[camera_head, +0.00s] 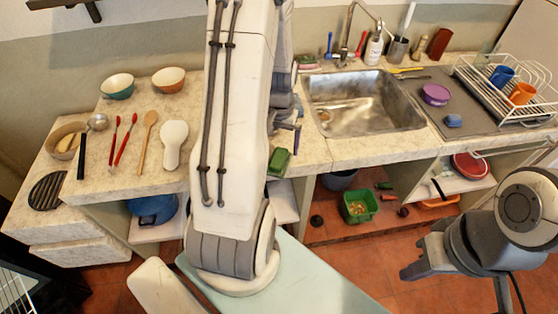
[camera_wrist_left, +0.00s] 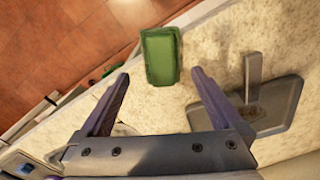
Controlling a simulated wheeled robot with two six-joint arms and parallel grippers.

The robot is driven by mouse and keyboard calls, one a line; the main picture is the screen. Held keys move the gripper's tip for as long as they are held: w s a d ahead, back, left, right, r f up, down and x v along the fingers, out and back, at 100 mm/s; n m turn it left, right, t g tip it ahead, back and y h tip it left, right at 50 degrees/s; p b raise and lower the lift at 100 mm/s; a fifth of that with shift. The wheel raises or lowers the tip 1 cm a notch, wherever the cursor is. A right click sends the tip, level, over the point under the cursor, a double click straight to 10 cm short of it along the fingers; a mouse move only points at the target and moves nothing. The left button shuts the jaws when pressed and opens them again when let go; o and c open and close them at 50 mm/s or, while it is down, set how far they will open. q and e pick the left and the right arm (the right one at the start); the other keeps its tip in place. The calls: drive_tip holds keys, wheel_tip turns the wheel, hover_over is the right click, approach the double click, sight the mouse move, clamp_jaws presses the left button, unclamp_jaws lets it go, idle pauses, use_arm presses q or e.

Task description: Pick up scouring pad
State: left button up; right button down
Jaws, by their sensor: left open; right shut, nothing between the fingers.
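The scouring pad, a green block (camera_head: 279,162), lies on the stone countertop near its front edge. In the left wrist view the pad (camera_wrist_left: 160,55) is just ahead of the gap between my left fingers. My left gripper (camera_wrist_left: 160,78) is open and empty, with one finger on either side of the gap. In the head view my left gripper (camera_head: 288,132) is partly hidden by my left arm, just behind the pad. My right gripper (camera_head: 410,270) is shut and empty, low at the right, away from the counter.
The countertop's front edge (camera_wrist_left: 95,100) runs close to the pad. A grey flat object with a handle (camera_wrist_left: 265,105) lies right of my left fingers. The sink (camera_head: 365,105) and a dish rack (camera_head: 510,90) are to the right.

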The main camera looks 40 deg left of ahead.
sight(279, 157)
use_arm(q)
drive_tip(key=f, duration=0.2)
drive_tip(key=f+p, duration=0.1)
drive_tip(key=f, duration=0.2)
drive_tip(key=shift+s+a+f, duration=0.1)
drive_tip(key=shift+s+f, duration=0.1)
drive_tip(key=shift+w+f, duration=0.1)
drive_tip(key=shift+f, duration=0.35)
drive_tip(key=c, duration=1.4)
drive_tip(key=shift+r, duration=0.15)
drive_tip(key=shift+r, duration=0.7)
drive_tip(key=r, duration=0.2)
drive_tip(key=shift+w+d+r+b, duration=0.1)
drive_tip(key=shift+d+r+b, duration=0.15)
drive_tip(key=shift+r+b, duration=0.15)
drive_tip(key=d+r, duration=0.2)
drive_tip(key=d, duration=0.1)
drive_tip(key=d+r+b, duration=0.1)
drive_tip(key=d+r, duration=0.1)
drive_tip(key=d, duration=0.2)
drive_tip(key=d+r, duration=0.2)
drive_tip(key=d, duration=0.2)
drive_tip(key=shift+w+d+r+b, duration=0.1)
drive_tip(key=shift+w+r+b, duration=0.2)
drive_tip(key=shift+b, duration=0.1)
